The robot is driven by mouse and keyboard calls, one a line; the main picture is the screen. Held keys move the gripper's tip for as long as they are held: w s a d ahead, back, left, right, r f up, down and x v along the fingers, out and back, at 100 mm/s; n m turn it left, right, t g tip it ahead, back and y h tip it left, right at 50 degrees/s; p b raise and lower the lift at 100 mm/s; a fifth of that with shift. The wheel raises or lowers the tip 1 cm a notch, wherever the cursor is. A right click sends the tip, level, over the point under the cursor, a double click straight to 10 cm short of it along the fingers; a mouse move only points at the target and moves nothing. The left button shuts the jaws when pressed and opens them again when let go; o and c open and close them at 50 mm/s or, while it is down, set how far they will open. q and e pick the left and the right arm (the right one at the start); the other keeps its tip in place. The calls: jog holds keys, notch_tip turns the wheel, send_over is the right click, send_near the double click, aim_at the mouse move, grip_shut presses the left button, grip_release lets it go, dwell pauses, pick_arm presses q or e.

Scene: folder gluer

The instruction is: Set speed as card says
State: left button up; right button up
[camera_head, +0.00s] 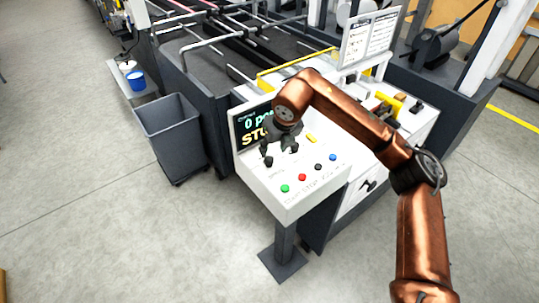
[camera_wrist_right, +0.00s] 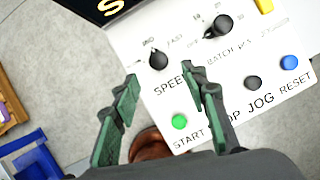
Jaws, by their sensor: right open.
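The black SPEED knob (camera_wrist_right: 158,60) stands on the white control panel (camera_wrist_right: 180,100), with small scale words around it; its setting is too small to tell. In the head view the knob (camera_head: 268,162) is at the panel's left. My right gripper (camera_wrist_right: 165,77) is open and empty, its green-lined fingertips apart just short of the knob in the wrist view. In the head view this gripper (camera_head: 283,138) hangs over the panel's left part. A white board with printed text (camera_head: 368,38) stands behind; its words are unreadable. My left gripper is out of view.
The BATCH knob (camera_wrist_right: 220,25) sits to the right of SPEED. Green (camera_wrist_right: 180,121), black (camera_wrist_right: 253,83) and blue (camera_wrist_right: 289,62) buttons line the front; a red one (camera_head: 302,177) shows in the head view. The screen (camera_head: 245,128) partly reads "0" and "STO". A grey bin (camera_head: 175,135) stands left.

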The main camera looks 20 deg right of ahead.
aim_at(269, 159)
jog(key=b+x, duration=0.1)
jog(key=x, duration=0.6)
jog(key=shift+a+f, duration=0.1)
jog(key=shift+f, duration=0.25)
jog(key=shift+c, duration=0.7)
grip_shut()
